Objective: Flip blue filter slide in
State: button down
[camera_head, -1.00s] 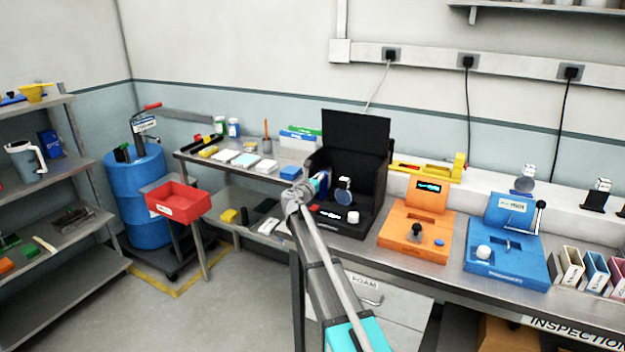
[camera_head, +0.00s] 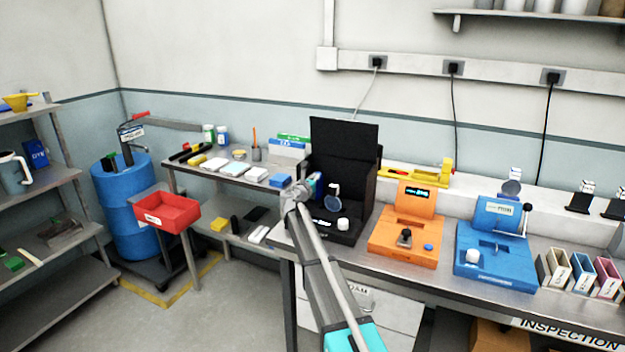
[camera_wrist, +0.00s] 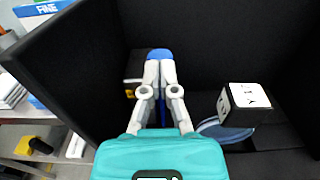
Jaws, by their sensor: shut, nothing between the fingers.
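A black open-fronted box module (camera_head: 343,150) with a tall back panel stands on the bench in the head view. My gripper (camera_wrist: 160,68) is shut and reaches into it, with black panels around it in the wrist view. A blue piece (camera_wrist: 159,54) shows right at my fingertips. I cannot tell whether it is the filter slide or whether the fingers touch it. In the head view a small blue part (camera_head: 317,183) shows beside my wrist, and my fingertips are hidden there.
A white cube (camera_wrist: 244,96) with dark marks and a round grey-blue disc (camera_wrist: 222,130) stand right of my fingers. A dark block (camera_wrist: 132,78) is behind them on the left. Orange (camera_head: 408,236) and blue (camera_head: 494,256) modules stand further right on the bench.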

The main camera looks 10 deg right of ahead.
jog(key=v, duration=1.4)
jog(key=s+d+f+m+g+y+p, duration=0.15)
jog(key=s+d+f+m+g, duration=0.25)
jog(key=s+m, duration=0.5)
jog(key=s+d+f+m+g+y+p, duration=0.15)
jog(key=s+d+f+m+g, duration=0.3)
jog(key=s+m, duration=0.5)
jog(key=s+a+f+m+g+y+p, duration=0.1)
jog(key=s+m, duration=0.4)
jog(key=s, duration=0.6)
jog(key=s+a+f+m+g+y+p, duration=0.2)
jog(key=s+a+m+g+y, duration=0.3)
jog(key=s, duration=0.5)
jog(key=shift+s+y+p, duration=0.4)
jog(key=shift+y+p, duration=0.1)
jog(key=shift+y, duration=0.3)
